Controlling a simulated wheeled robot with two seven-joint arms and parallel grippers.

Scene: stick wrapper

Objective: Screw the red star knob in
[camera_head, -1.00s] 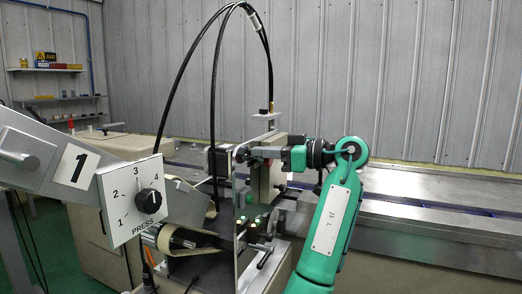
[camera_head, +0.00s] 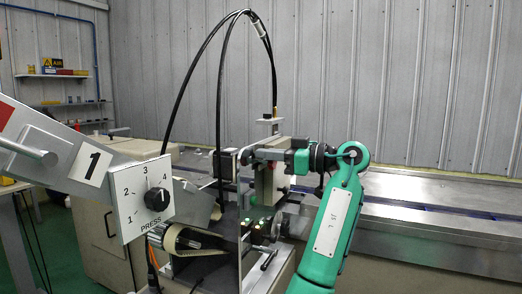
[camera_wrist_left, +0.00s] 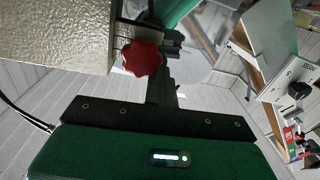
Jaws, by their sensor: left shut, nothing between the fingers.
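The red star knob (camera_wrist_left: 138,58) shows in the left wrist view, at the edge of a pale speckled metal block (camera_wrist_left: 60,35). My right gripper is not in view.
A panel with a black PRESS dial (camera_head: 158,199) juts out at the left. Black cables (camera_head: 218,90) arch above the machine. A steel conveyor (camera_head: 440,205) runs along the right, and a corrugated wall (camera_head: 400,70) stands behind.

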